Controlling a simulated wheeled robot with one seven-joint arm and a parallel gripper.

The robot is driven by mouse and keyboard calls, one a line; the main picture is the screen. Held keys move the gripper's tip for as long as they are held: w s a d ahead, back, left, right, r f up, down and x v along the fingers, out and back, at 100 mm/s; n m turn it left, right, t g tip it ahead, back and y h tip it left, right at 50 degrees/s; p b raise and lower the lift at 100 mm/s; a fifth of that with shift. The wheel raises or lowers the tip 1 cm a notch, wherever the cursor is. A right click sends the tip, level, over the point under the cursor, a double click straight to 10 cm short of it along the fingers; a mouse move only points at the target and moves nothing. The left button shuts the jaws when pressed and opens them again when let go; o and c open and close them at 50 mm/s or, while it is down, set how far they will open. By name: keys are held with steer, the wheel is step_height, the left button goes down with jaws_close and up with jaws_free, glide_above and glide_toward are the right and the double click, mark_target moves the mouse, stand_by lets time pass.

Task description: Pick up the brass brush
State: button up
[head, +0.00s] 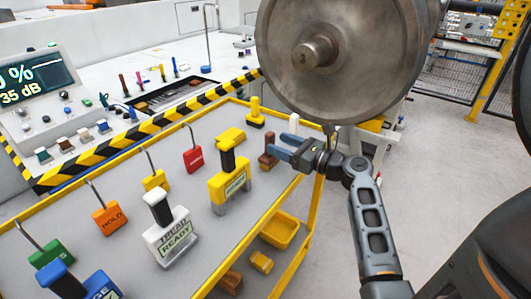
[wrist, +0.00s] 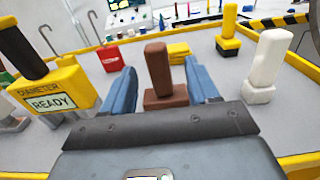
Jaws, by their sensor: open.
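A brown block with an upright brown handle, which looks like the brass brush (wrist: 165,95), stands on the grey table top. No bristles can be made out. In the head view the brush (head: 267,151) is at the table's right edge, partly hidden by my gripper. My gripper (head: 278,147) is open, its blue fingers pointing left toward the brush. In the wrist view my gripper (wrist: 160,72) has one finger on each side of the brush, with gaps showing. I cannot tell how far the handle lies between the fingers.
A white handled piece (wrist: 266,68) and a yellow-and-black one (wrist: 228,38) stand to the right in the wrist view. A yellow READY gauge (wrist: 48,88) stands left. A red tagged block (head: 193,158) is farther along the table. The large wheel (head: 340,60) hangs close above my gripper.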

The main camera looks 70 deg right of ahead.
mark_target(265, 139)
steer(key=p+x, duration=0.1)
steer(key=x, duration=0.5)
steer(key=shift+w+a+f, duration=0.1)
steer(key=shift+a+f, duration=0.05)
steer(key=c, duration=1)
